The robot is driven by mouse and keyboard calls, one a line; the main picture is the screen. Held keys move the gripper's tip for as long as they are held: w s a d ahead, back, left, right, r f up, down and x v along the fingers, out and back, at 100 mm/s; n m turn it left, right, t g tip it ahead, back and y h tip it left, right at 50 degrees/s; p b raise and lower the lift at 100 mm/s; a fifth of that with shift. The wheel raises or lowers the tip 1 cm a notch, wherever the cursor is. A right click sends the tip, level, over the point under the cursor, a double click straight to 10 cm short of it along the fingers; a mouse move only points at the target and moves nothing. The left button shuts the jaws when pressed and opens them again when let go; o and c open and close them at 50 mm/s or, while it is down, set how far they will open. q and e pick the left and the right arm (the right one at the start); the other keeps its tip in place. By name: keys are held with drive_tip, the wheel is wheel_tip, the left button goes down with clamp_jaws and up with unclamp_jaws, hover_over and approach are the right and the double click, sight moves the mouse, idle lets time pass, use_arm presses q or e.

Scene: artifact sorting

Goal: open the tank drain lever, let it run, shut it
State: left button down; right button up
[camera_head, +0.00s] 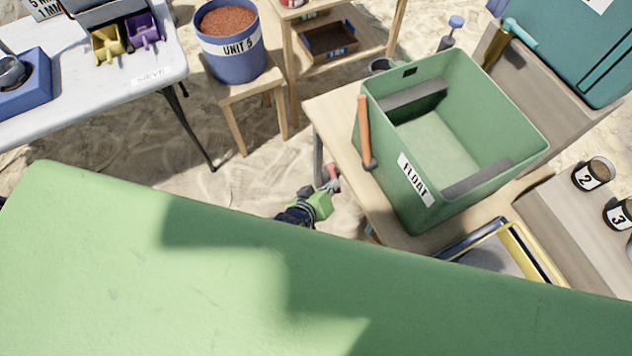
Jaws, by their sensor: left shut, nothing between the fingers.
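The green tank (473,190), labelled FLOAT, stands on a wooden table (335,112). It is open at the top, and its pale floor shows between two grey strips. A small red lever-like part (331,174) shows beside the table's left edge, below the tank. My left gripper (322,200), green and dark, is right at this red part, low beside the table. It is shut with nothing in it; I cannot tell whether it touches the red part. My right gripper is not in view.
A yellow-rimmed tray (530,250) is below the tank. Numbered cups (592,174) stand at right. A blue UNIT 5 bucket (230,60) stands on a stool. Sand between the tables is free. The lower picture is blocked.

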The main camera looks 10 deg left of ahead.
use_arm(q)
drive_tip(key=shift+w+d, duration=0.15)
drive_tip(key=shift+d, duration=0.55)
drive_tip(key=shift+w, duration=0.1)
